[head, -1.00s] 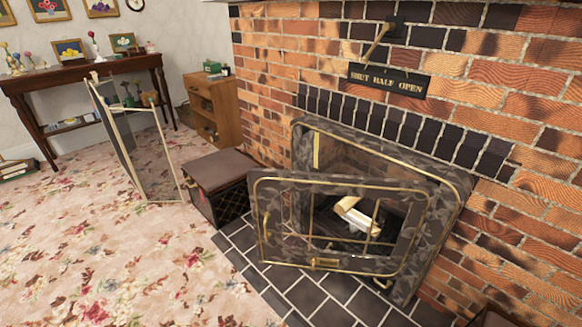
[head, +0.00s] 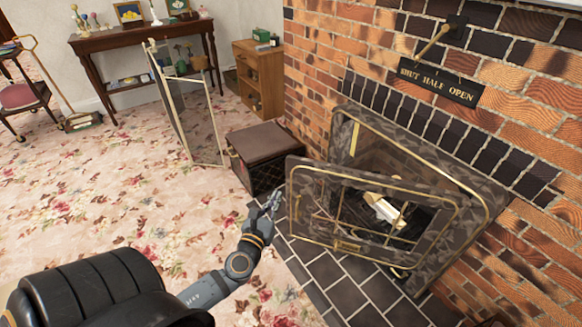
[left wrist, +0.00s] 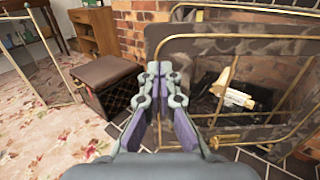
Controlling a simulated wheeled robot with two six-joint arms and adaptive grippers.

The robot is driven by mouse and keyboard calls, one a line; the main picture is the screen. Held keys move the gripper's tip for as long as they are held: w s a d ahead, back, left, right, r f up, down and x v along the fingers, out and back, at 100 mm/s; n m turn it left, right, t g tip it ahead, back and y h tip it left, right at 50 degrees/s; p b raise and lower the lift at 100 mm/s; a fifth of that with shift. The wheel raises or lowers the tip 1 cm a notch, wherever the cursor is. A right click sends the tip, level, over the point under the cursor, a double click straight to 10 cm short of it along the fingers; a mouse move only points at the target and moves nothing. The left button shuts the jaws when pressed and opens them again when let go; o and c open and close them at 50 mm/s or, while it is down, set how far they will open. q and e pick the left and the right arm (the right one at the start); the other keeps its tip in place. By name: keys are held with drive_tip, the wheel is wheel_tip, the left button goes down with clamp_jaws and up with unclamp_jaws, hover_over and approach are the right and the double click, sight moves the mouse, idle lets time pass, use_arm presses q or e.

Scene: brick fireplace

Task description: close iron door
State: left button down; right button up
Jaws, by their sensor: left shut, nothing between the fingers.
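The iron door (head: 306,176) of the fireplace is a dark mottled panel with brass trim and bars. It stands open, swung out from the mottled fireplace frame (head: 470,178). A brass loop (head: 297,208) shows at its left free edge and a brass latch near its bottom. My left gripper (head: 269,202) is shut and empty, just left of that free edge in the head view. In the left wrist view the shut fingers (left wrist: 160,73) point toward the door (left wrist: 200,47), overlapping its left side. I cannot tell whether they touch it. My right gripper is out of view.
A brown-topped box (head: 266,141) stands on the dark tiles behind the gripper, left of the door. A folding screen (head: 187,110) and a wooden cabinet (head: 259,80) stand farther back. A sign (head: 438,82) hangs above the fireplace. The carpet at left is open.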

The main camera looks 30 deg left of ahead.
sight(294, 164)
use_arm(q)
drive_tip(key=x, duration=1.3)
drive_tip(key=shift+w+a, duration=0.1)
drive_tip(key=shift+w, duration=0.3)
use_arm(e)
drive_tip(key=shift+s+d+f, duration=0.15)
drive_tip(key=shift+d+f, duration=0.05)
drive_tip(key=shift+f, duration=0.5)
use_arm(q)
drive_tip(key=shift+a, duration=0.1)
